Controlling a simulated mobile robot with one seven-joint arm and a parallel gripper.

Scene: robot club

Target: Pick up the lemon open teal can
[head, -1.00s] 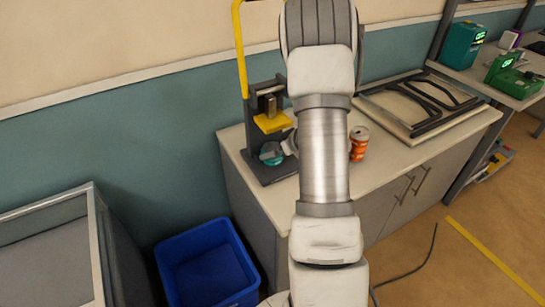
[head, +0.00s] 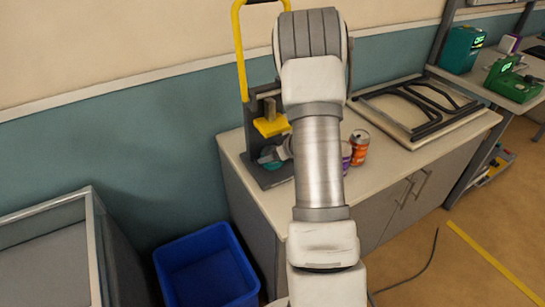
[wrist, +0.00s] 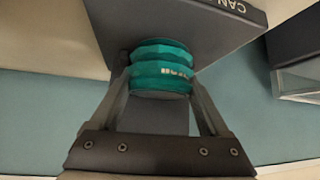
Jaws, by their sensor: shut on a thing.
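A short teal can (wrist: 162,68) with a ridged, buckled side and pale lettering sits between the two fingers of my gripper (wrist: 160,85) in the wrist view. The fingers are shut on it from both sides. In the head view the teal can (head: 269,160) shows at the foot of a dark can crusher (head: 273,177) with a yellow handle and yellow plate. The can is low at the crusher's base; I cannot tell whether it touches it. My arm hides part of this area. In the wrist view the dark crusher part (wrist: 205,22) bears the letters "CAN".
An orange can (head: 360,147) and a partly hidden purple can (head: 346,155) stand on the counter (head: 395,165) right of my arm. A folded black frame on a board (head: 418,105) lies farther right. A blue bin (head: 205,272) stands on the floor at the front left.

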